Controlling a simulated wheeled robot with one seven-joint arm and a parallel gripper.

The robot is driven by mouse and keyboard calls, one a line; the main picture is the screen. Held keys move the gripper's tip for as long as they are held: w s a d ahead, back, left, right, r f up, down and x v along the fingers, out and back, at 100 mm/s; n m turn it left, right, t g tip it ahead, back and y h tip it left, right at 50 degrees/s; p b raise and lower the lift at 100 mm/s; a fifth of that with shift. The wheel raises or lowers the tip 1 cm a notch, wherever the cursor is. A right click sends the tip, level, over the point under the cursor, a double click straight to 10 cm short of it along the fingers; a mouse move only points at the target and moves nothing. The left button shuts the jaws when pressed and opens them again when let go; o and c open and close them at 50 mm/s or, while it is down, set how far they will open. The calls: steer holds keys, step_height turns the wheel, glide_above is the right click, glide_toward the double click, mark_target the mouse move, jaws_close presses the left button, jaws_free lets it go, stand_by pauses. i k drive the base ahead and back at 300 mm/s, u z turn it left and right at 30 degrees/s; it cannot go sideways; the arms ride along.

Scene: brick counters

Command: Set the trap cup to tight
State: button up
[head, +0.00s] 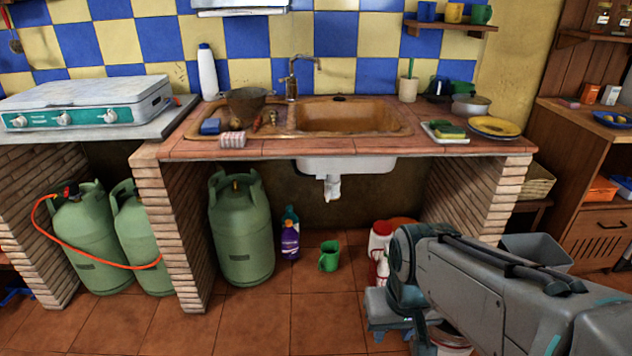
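The sink's trap cup (332,188) is the small white fitting hanging under the white underside of the basin (346,165), in the open bay below the counter. How tightly it sits cannot be told at this size. My arm reaches in from the lower right, its elbow beside the bay, to the right of and below the trap cup. The arm then bends downward, and my gripper cannot be made out. Nothing of mine touches the trap cup.
Red-and-white containers (379,243) stand by my arm. Brick piers (172,225) bound the bay. Open space lies directly under the trap cup.

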mark_target(332, 192)
steer(key=u, duration=0.2)
steer(key=i, duration=1.25)
steer(key=z, duration=0.8)
